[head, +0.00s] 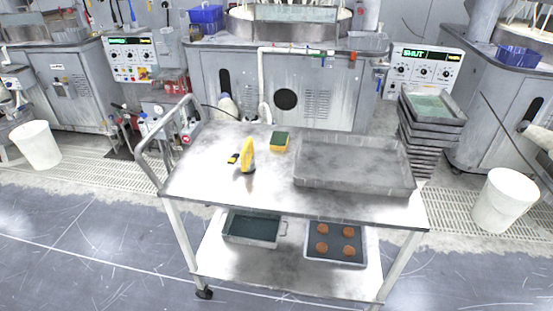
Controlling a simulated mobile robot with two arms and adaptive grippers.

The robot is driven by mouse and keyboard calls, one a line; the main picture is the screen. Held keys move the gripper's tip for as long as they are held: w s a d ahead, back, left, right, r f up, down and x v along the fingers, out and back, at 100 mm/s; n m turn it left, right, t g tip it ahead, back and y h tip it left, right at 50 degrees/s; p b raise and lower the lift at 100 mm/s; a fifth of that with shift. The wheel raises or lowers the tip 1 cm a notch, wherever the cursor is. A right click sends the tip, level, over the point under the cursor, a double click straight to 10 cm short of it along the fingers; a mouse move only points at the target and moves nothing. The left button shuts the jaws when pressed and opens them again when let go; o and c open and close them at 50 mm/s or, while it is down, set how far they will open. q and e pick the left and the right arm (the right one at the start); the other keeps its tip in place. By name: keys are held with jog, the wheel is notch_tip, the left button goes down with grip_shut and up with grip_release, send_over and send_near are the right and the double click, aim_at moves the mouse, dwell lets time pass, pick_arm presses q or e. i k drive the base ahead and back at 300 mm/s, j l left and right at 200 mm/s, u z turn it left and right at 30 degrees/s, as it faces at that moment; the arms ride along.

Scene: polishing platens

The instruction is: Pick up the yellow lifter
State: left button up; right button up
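The yellow lifter (248,154) stands on the steel top of a cart, left of the middle. It looks upright, with a greyish lower end that touches or nearly touches the top. A small yellow and black item (233,158) lies just to its left; I cannot tell whether it is part of the lifter. Neither of my grippers shows in the head view.
The cart top (215,180) also holds a green and yellow sponge (279,141) and a large grey tray (350,165). Its lower shelf holds two trays, one with several brown discs (321,247). A tray stack (432,108) and white bins (505,200) flank it.

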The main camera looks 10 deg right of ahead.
aim_at(247, 164)
jog(key=i+j, duration=0.15)
jog(key=j, duration=0.2)
jog(key=i+j, duration=0.15)
jog(key=j, duration=0.15)
jog(key=i+j, duration=0.2)
jog(key=j, duration=0.15)
jog(key=i+j, duration=0.15)
jog(key=j, duration=0.2)
jog(key=l+z, duration=0.05)
